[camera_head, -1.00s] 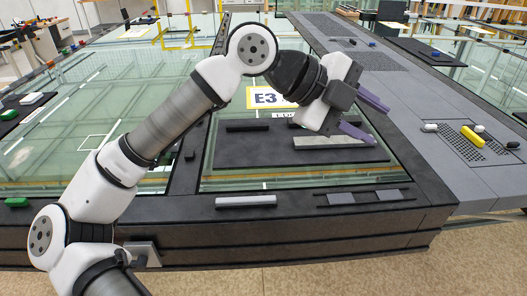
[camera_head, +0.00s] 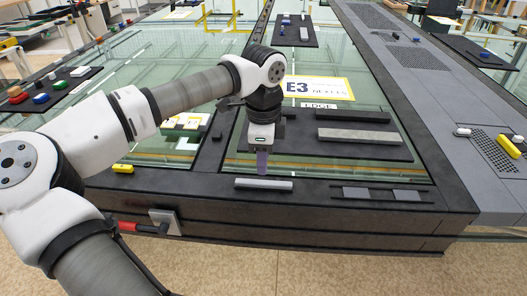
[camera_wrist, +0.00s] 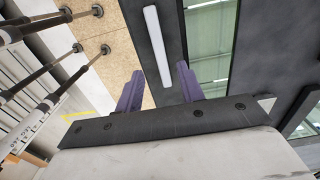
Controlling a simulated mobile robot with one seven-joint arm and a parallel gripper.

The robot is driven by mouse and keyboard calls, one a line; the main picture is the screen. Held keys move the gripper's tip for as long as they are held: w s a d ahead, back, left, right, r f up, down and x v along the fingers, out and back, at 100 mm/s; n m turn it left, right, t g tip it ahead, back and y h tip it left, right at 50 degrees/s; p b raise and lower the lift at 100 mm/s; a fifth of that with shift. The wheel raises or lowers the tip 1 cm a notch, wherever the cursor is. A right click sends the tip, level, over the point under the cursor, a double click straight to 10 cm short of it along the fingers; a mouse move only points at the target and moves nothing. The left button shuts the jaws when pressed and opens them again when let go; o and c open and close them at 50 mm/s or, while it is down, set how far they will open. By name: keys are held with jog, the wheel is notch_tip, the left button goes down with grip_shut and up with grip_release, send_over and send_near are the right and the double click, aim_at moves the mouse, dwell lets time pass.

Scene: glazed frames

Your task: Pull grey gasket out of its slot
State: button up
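The grey gasket (camera_head: 264,184) is a slim light bar lying along the dark near rail of the glazed frame (camera_head: 330,217). It also shows in the wrist view as a pale strip (camera_wrist: 158,45) on the dark rail. I cannot tell how deep it sits in its slot. My gripper (camera_head: 262,164) points down just behind and above the gasket, with purple fingers. In the wrist view my gripper (camera_wrist: 160,78) has its two fingers spread, one on each side of the strip's line.
Two grey plates (camera_head: 356,193) sit in the rail to the right. A red handle (camera_head: 140,228) sticks out on the frame's front.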

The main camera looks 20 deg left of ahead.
aim_at(263, 182)
notch_tip(263, 182, down, 4)
jog(key=shift+r+b, duration=0.1)
jog(key=shift+b, duration=0.7)
notch_tip(263, 182, down, 3)
jog(key=b, duration=0.3)
grip_shut()
dwell(0.8)
jog(key=shift+r, duration=0.4)
dwell(0.3)
jog(key=shift+r+p, duration=0.3)
jog(key=shift+r, duration=1.1)
